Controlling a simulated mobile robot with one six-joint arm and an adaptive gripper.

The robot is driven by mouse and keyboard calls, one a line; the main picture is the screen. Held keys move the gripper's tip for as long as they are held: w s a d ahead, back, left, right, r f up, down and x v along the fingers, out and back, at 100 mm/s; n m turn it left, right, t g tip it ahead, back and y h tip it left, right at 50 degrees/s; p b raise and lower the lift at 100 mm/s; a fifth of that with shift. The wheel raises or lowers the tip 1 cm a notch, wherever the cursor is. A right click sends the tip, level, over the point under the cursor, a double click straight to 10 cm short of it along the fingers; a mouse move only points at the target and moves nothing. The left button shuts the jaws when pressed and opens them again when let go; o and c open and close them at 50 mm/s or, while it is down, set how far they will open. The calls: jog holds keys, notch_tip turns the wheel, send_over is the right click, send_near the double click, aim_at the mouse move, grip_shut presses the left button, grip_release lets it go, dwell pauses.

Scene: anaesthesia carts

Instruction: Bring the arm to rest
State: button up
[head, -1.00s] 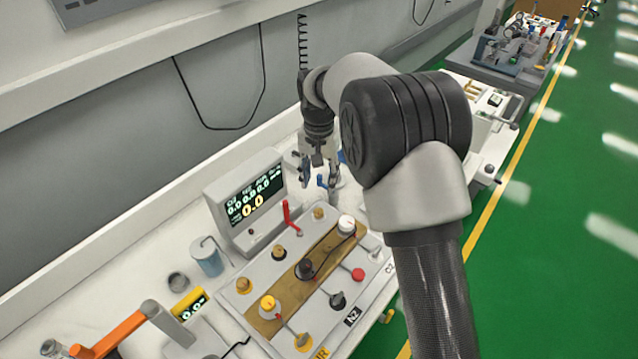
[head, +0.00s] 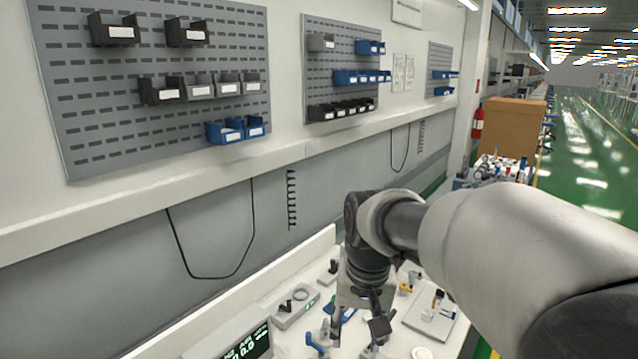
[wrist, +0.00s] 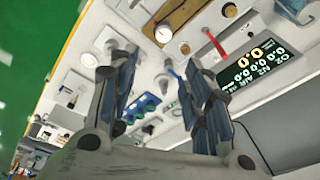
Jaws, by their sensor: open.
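My gripper (head: 357,325) hangs over the white bench top at the lower middle of the head view, below my dark wrist. In the wrist view my gripper (wrist: 162,100) has its two fingers spread apart, with nothing held between them. Beyond the fingers lies the cart panel with a red lever (wrist: 213,42) and a blue lever (wrist: 172,68). The monitor with the green and yellow digits (wrist: 250,62) is right of the fingers. The same monitor shows only in part at the bottom of the head view (head: 248,346).
The wall behind carries pegboards (head: 150,95) with black and blue bins (head: 236,129). A black cable loop (head: 212,277) hangs there. Open green floor (head: 600,150) lies at right.

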jog(key=s+d+t, duration=0.1)
jog(key=s+d, duration=0.2)
jog(key=s, duration=0.8)
jog(key=s+d+n+t, duration=0.1)
jog(key=s+d, duration=0.3)
jog(key=s, duration=0.7)
jog(key=shift+s+d+r+n+t, duration=0.2)
jog(key=shift+r+n+t, duration=0.05)
jog(key=shift+n+t, duration=0.05)
